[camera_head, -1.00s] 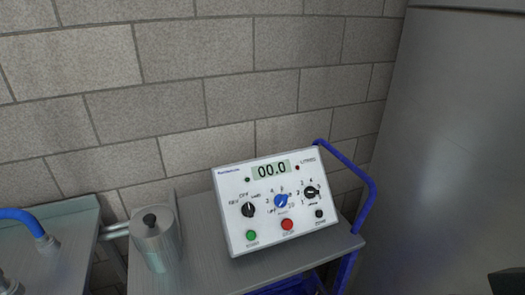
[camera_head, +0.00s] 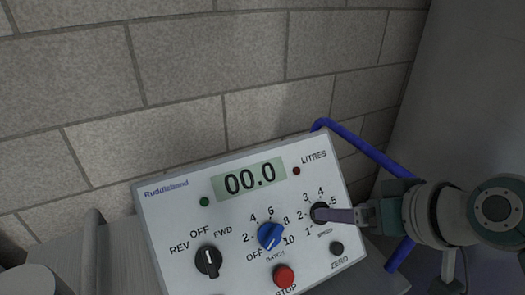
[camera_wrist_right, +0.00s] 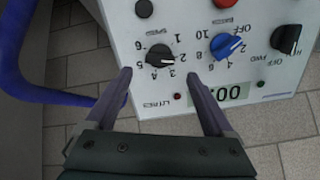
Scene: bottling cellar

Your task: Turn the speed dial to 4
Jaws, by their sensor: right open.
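My right gripper (camera_head: 335,215) reaches in from the right, level with the dial. In the right wrist view my right gripper (camera_wrist_right: 159,76) is open and empty, its fingertips spread to either side just short of the knob. No contact shows. My left gripper is not in view.
A blue batch dial (camera_head: 270,236), black OFF/FWD/REV dial (camera_head: 208,261), red stop button (camera_head: 284,275) and black zero button (camera_head: 336,248) sit close by. The display (camera_head: 249,178) reads 00.0. A blue rail (camera_head: 365,150) runs behind the box; a brick wall stands beyond.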

